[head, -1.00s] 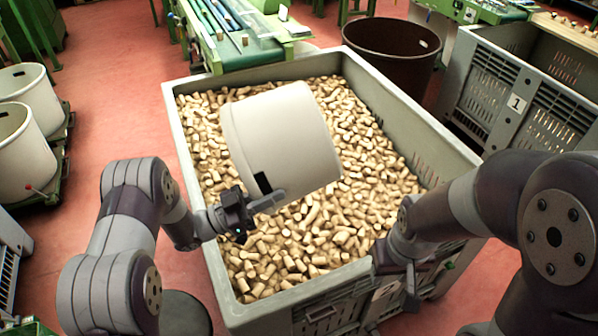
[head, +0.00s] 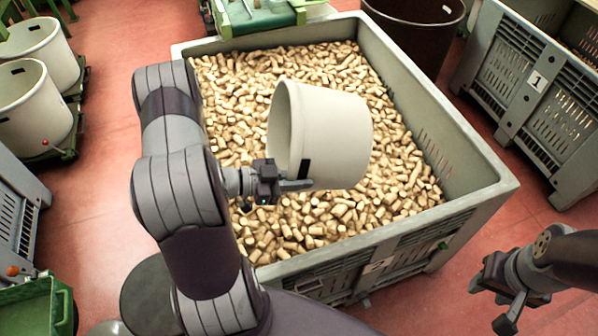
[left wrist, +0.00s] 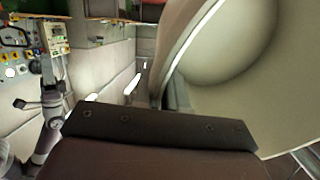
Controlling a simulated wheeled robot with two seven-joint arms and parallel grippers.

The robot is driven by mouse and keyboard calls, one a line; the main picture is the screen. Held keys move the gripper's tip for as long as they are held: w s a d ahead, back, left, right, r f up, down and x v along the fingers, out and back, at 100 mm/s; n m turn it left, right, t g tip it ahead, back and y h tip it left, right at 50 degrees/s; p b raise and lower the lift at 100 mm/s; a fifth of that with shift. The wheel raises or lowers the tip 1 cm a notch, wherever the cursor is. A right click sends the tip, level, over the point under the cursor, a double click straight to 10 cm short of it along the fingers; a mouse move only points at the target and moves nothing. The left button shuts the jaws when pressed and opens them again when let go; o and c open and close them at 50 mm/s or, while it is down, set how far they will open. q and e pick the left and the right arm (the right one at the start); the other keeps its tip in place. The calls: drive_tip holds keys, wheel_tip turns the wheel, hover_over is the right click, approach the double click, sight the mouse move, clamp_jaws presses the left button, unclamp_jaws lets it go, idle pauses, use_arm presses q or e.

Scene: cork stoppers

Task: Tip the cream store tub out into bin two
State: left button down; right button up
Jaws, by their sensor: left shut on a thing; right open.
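The cream store tub (head: 345,140) is held on its side over bin two, its mouth facing left in the head view. The part of its inside that shows is bare and pale, and the left wrist view (left wrist: 225,40) also looks into it. My left gripper (head: 292,184) is shut on the tub's wall near the rim, beside a dark slot. My right gripper (head: 508,292) is open and empty, right of the bin's front corner.
A brown tub (head: 415,40) stands behind the bin. Another grey crate, marked 1 (head: 520,90), stands at the right. Two cream tubs (head: 35,110) stand on green stands at the left. A green conveyor (head: 265,15) ends at the bin's back edge. Red floor is clear between the crates.

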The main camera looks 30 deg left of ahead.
sight(325, 164)
use_arm(q)
drive_tip(key=w+d+r+g+y+p, duration=0.1)
drive_tip(key=p, duration=0.1)
drive_tip(key=w+d+r+g+y+p, duration=0.1)
drive_tip(key=d+r+y+p, duration=0.1)
drive_tip(key=p, duration=0.1)
drive_tip(key=w+d+r+g+y+p, duration=0.1)
drive_tip(key=r+g+p, duration=0.1)
drive_tip(key=p, duration=0.1)
drive_tip(key=shift+w+d+r+y, duration=0.1)
drive_tip(key=shift+d+y, duration=0.15)
drive_tip(key=shift+y, duration=0.15)
drive_tip(key=r+g+y+p, duration=0.1)
drive_tip(key=y+p, duration=0.1)
drive_tip(key=p, duration=0.2)
drive_tip(key=w+d+r+g+y+p, duration=0.1)
drive_tip(key=g+p, duration=0.1)
drive_tip(key=p, duration=0.3)
drive_tip(key=shift+r+m+y, duration=0.1)
drive_tip(key=shift+m+y, duration=0.2)
drive_tip(key=shift+y, duration=0.1)
drive_tip(key=f+g+y+p, duration=0.1)
drive_tip(key=y+p, duration=0.1)
drive_tip(key=p, duration=0.4)
drive_tip(key=shift+s+f+g, duration=0.15)
drive_tip(key=shift+f+g, duration=0.05)
drive_tip(key=shift+g, duration=0.2)
drive_tip(key=shift+a+f+g+y+p, duration=0.15)
drive_tip(key=shift+f+g+y+p, duration=0.15)
drive_tip(key=shift+f+y+p, duration=0.3)
